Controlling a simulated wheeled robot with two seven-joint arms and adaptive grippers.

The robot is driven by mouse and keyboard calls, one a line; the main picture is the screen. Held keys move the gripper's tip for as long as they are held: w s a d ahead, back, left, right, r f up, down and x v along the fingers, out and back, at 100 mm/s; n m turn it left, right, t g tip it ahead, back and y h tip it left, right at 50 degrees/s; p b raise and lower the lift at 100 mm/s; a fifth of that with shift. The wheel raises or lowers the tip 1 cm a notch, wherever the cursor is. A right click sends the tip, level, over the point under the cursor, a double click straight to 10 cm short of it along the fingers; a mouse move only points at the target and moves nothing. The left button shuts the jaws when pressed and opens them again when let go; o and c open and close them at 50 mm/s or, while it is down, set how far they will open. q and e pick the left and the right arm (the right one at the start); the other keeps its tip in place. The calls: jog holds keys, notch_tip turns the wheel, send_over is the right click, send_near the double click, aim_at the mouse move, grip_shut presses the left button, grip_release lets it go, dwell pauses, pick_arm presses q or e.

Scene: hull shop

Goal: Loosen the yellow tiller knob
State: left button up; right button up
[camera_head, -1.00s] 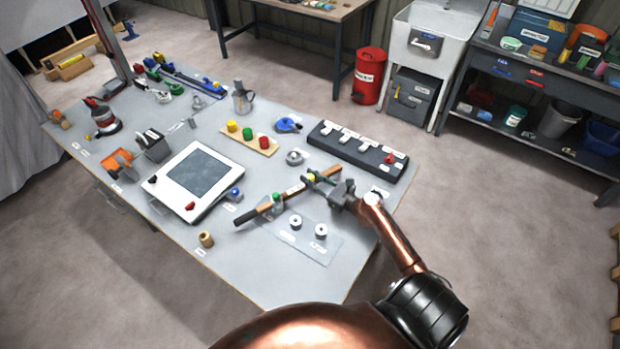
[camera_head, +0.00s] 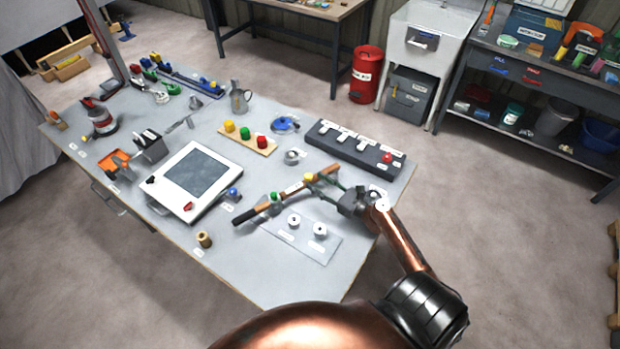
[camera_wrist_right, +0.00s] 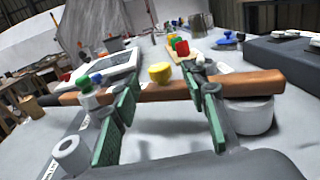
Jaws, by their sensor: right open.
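The tiller (camera_head: 255,209) is a wooden bar with a dark grip at its left end, lying across the front right of the grey bench. It also crosses the right wrist view (camera_wrist_right: 245,86). The yellow knob (camera_head: 309,177) stands on the bar. In the right wrist view the yellow knob (camera_wrist_right: 159,72) shows between my fingers, ahead of them. My right gripper (camera_head: 325,184) is open and empty, just right of the knob; its green-padded fingers spread to either side in the wrist view (camera_wrist_right: 160,84). I cannot tell whether they touch the bar. My left gripper is not in view.
Two white rings (camera_head: 320,229) lie on a pale plate in front. A dark block with white tags (camera_head: 340,152) stands behind. A white-framed panel (camera_head: 168,203) lies left. Bare bench lies at the front.

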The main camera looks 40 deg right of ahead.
jog(key=s, duration=0.3)
jog(key=s+d, duration=0.1)
jog(key=s, duration=0.3)
jog(key=shift+d, duration=0.2)
jog(key=shift+a, duration=0.1)
